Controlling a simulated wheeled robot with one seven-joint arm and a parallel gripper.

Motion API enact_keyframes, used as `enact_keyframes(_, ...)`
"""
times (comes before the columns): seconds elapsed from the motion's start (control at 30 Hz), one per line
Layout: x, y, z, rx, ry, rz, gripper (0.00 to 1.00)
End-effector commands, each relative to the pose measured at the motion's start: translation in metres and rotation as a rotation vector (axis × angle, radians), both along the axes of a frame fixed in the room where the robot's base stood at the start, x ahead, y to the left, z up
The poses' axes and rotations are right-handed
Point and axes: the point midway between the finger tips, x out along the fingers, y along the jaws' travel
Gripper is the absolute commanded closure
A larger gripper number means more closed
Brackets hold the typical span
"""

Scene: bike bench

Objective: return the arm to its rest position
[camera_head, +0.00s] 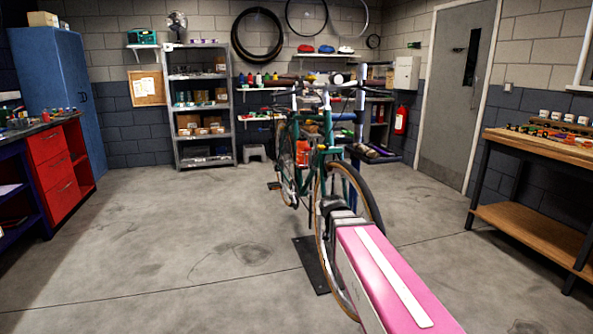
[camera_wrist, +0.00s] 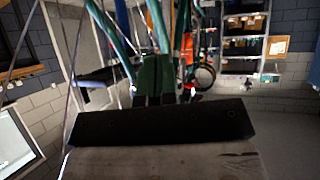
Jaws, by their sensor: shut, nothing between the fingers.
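My arm, with its pink and white casing, reaches forward from the lower right of the head view. My gripper (camera_head: 331,201) is at its far end, in front of the bicycle's front wheel in the picture. In the wrist view my gripper (camera_wrist: 157,72) shows its dark fingers together, with nothing between them. I cannot tell whether it touches the bicycle. The green bicycle (camera_head: 319,159) stands upright, its front wheel partly hidden behind my arm. Its green tubes also show close by in the wrist view (camera_wrist: 110,35).
The bicycle's dark base plate (camera_head: 309,262) lies on the floor left of my arm. A wooden workbench (camera_head: 548,147) stands at right and a red drawer cabinet (camera_head: 51,165) at left. Grey shelves (camera_head: 177,137) stand at the back. The floor (camera_head: 170,250) at left is open.

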Motion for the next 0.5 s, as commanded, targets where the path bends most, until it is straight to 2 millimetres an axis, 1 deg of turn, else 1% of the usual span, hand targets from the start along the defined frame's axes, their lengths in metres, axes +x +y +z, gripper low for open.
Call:
enact_keyframes(0.03, -0.018, -0.013, -0.028, -0.007, 0.094, -0.02, 1.0)
enact_keyframes(0.07, -0.028, -0.019, -0.044, -0.009, 0.154, -0.03, 1.0)
enact_keyframes(0.1, -0.043, -0.027, -0.064, -0.014, 0.232, -0.041, 1.0)
enact_keyframes(0.17, -0.067, -0.038, -0.093, -0.015, 0.353, -0.054, 1.0)
enact_keyframes(0.2, -0.084, -0.045, -0.112, -0.015, 0.434, -0.06, 1.0)
enact_keyframes(0.27, -0.111, -0.054, -0.137, -0.01, 0.554, -0.065, 1.0)
enact_keyframes(0.3, -0.129, -0.058, -0.151, -0.004, 0.63, -0.065, 1.0)
enact_keyframes(0.33, -0.142, -0.061, -0.161, -0.001, 0.687, -0.063, 1.0)
enact_keyframes(0.4, -0.17, -0.066, -0.179, 0.011, 0.799, -0.058, 1.0)
enact_keyframes(0.5, -0.199, -0.069, -0.195, 0.028, 0.919, -0.045, 1.0)
